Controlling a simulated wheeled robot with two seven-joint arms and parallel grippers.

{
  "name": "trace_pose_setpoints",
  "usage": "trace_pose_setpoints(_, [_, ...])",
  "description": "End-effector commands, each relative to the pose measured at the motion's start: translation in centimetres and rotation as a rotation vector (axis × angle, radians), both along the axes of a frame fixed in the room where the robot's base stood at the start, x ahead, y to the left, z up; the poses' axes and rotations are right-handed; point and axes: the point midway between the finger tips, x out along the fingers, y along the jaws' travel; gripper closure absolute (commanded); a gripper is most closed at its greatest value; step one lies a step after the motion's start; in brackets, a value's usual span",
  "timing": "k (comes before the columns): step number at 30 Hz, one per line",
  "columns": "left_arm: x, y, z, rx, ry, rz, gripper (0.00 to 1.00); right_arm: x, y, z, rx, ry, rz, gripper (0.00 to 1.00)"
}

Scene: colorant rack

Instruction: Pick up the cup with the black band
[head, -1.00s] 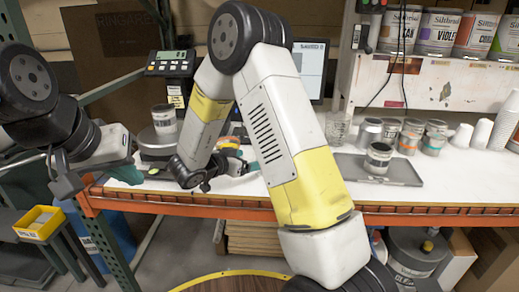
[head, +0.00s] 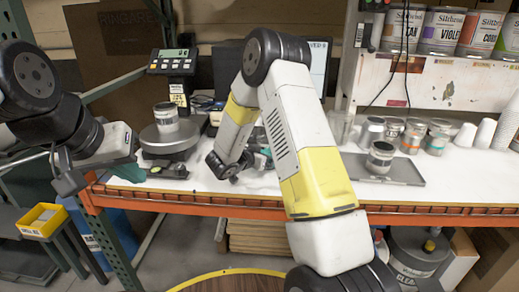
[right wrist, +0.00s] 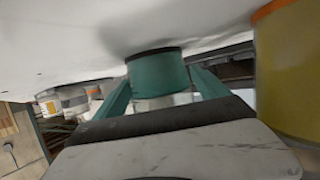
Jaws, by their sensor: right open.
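Several small cups stand on the white bench in the head view. One cup with a dark band (head: 380,158) stands upright on a grey tray (head: 408,172); another dark-marked cup (head: 166,117) stands on the round scale (head: 168,142). Cups with an orange band (head: 412,137) and a teal band (head: 437,138) stand behind the tray. My right gripper, mostly hidden behind its arm in the head view, is open in the right wrist view (right wrist: 160,95); a teal-banded cylinder (right wrist: 156,72) shows between its fingers. My left gripper (head: 130,172) is at the bench's left end, jaws unclear.
A clear beaker (head: 340,127) and white paper cups (head: 485,133) stand on the bench. Large paint cans (head: 441,30) sit on the shelf above. An orange rail (head: 240,205) edges the bench front. In the right wrist view, a large yellow-brown cylinder (right wrist: 290,80) is close at right.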

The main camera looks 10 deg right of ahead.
Motion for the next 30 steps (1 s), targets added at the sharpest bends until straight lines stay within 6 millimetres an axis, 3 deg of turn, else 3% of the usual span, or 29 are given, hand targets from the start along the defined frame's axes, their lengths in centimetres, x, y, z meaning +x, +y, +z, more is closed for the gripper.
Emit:
trace_pose_setpoints(4, [0.0, 0.0, 0.0, 0.0, 0.0, 0.0, 1.0, -0.01, 0.03, 0.0, 0.0, 0.0, 0.0, 0.16])
trace_pose_setpoints(5, [0.0, 0.0, 0.0, 0.0, 0.0, 0.0, 1.0, -0.01, 0.03, 0.0, 0.0, 0.0, 0.0, 0.2])
trace_pose_setpoints(12, [0.0, 0.0, 0.0, 0.0, 0.0, 0.0, 1.0, -0.02, 0.06, 0.01, 0.0, 0.0, 0.0, 0.67])
trace_pose_setpoints(14, [0.0, 0.0, 0.0, 0.0, 0.0, 0.0, 1.0, 0.0, 0.05, 0.06, 0.0, -0.001, 0.0, 0.76])
trace_pose_setpoints(30, [0.0, 0.0, 0.0, 0.0, 0.0, 0.0, 1.0, 0.0, 0.1, 0.95, 0.001, -0.002, 0.0, 0.76])
